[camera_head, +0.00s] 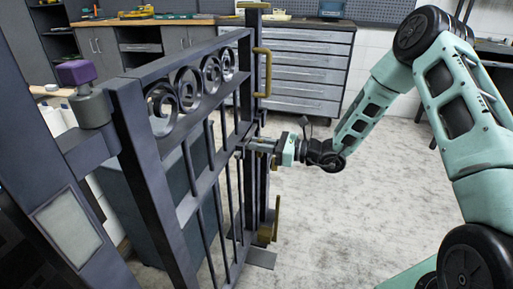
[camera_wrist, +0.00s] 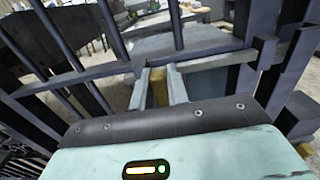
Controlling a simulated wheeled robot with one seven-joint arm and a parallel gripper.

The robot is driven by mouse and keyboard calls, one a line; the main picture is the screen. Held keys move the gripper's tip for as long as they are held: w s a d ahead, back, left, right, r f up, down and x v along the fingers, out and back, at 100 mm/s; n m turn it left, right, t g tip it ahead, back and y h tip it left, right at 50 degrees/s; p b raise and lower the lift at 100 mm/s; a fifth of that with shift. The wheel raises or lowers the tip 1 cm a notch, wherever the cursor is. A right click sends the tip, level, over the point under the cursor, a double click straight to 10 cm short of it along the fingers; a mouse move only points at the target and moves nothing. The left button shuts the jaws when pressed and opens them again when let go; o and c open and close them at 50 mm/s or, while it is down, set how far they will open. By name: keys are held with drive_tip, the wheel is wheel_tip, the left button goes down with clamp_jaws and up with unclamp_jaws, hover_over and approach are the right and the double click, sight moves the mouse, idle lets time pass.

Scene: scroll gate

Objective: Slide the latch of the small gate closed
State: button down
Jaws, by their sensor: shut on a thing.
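The small gate (camera_head: 185,110) is dark metal with a row of scrolls near the top and vertical bars below. It stands left of centre in the head view. My gripper (camera_head: 254,145) reaches the gate's middle rail from the right. In the wrist view my gripper (camera_wrist: 160,92) has its two pale fingers shut on a brass-coloured piece (camera_wrist: 158,88), which looks like the latch's handle. The latch's bar lies by the gate's middle rail (camera_wrist: 85,75); its exact extent is hard to tell. A dark bracket (camera_wrist: 265,52) shows at the rail's right end.
A post with a purple-topped cap (camera_head: 77,72) stands at the left. Brass-coloured fittings (camera_head: 262,72) are on the far upright, above and below my gripper. A grey drawer cabinet (camera_head: 300,65) stands behind. The floor (camera_head: 330,230) right of the gate is clear.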

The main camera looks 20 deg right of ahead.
drive_tip(key=shift+w+d, duration=0.55)
drive_tip(key=shift+w, duration=0.15)
drive_tip(key=c, duration=1.4)
unclamp_jaws()
drive_tip(key=shift+o, duration=0.2)
drive_tip(key=p+v, duration=0.2)
drive_tip(key=v, duration=1.5)
drive_tip(key=shift+s+d, duration=0.15)
